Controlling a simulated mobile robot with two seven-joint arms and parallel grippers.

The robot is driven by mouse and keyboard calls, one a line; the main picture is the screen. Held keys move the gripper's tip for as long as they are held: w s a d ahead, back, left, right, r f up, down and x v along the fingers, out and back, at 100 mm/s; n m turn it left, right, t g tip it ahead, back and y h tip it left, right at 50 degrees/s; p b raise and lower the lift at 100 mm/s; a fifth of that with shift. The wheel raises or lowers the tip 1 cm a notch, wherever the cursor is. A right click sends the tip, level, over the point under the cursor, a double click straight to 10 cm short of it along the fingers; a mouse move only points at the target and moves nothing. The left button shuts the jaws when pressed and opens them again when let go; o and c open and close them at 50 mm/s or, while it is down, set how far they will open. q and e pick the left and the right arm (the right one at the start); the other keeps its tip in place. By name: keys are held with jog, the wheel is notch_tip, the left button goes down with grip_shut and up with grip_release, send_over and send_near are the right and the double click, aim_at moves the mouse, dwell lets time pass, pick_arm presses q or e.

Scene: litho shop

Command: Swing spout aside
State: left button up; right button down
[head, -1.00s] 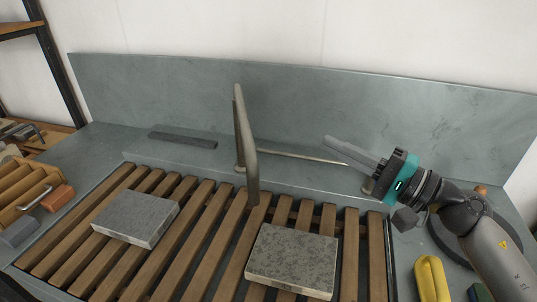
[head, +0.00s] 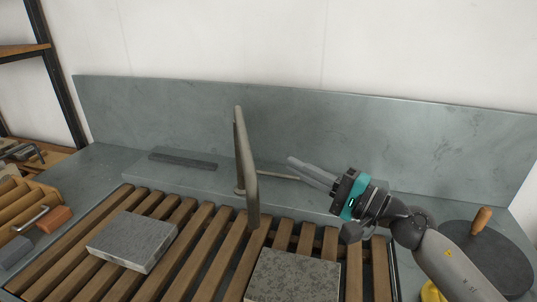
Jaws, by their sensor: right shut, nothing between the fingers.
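The grey spout (head: 247,165) rises from the back ledge and bends over toward the front, its end hanging above the wooden slats near the middle. A thin metal lever (head: 277,176) runs to the right from near its base. My right gripper (head: 291,164) is shut and empty. Its fingers point left toward the spout and stand to its right, with a visible gap between them in the picture. The fingers partly cover the lever's right end. My left gripper is not in view.
Two stone slabs lie on the slats (head: 207,233), one left (head: 132,241) and one front right (head: 293,277). A dark bar (head: 183,160) lies on the back ledge. A round black disc with a wooden handle (head: 481,219) is at right. A tall backsplash (head: 400,135) stands behind.

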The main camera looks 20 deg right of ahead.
aim_at(244, 153)
jog(key=w+a+r+p, duration=0.1)
jog(key=w+a+p, duration=0.1)
jog(key=a, duration=0.3)
jog(key=shift+w+a+p, duration=0.2)
jog(key=shift+w+p, duration=0.1)
jog(key=shift+p, duration=0.35)
